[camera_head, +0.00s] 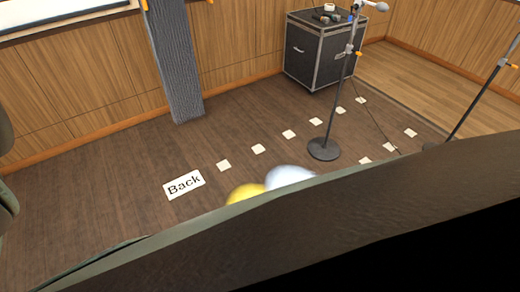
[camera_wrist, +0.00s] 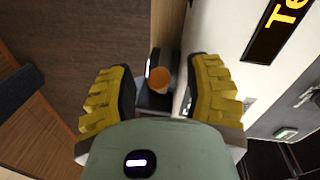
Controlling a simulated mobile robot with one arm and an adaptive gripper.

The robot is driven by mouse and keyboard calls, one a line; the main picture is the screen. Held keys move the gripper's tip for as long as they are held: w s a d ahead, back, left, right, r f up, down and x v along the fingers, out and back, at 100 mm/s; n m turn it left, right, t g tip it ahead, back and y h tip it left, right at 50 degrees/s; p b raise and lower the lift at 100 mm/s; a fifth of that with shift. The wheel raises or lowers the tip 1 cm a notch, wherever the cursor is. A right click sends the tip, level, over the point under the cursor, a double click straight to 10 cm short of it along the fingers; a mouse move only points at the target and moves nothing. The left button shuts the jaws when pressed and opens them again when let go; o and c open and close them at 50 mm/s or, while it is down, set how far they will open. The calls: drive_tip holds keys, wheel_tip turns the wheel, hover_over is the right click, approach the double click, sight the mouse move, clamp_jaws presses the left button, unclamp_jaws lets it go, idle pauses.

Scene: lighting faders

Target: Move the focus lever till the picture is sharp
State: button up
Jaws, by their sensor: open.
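In the wrist view my gripper (camera_wrist: 160,68) is open, its two yellow ridged fingers spread left and right. A round orange knob (camera_wrist: 160,79) on a dark mount shows in the gap between them, apart from both fingers in the picture. It may be the end of the focus lever; I cannot tell for sure, nor how far it lies beyond the fingertips. The picture to be sharpened is not clearly in view. In the head view a large dark shape covers the lower part, and my gripper does not show there.
A white panel with a black sign (camera_wrist: 278,28) in yellow letters stands right of the fingers. In the head view are a black case (camera_head: 318,55), a microphone stand (camera_head: 324,149), a grey column (camera_head: 176,65) and a "Back" floor label (camera_head: 184,185). Brown floor left of it is clear.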

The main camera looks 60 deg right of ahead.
drive_tip(key=shift+o, duration=0.3)
drive_tip(key=shift+f, duration=0.15)
clamp_jaws()
drive_tip(key=shift+w, duration=0.1)
idle(0.3)
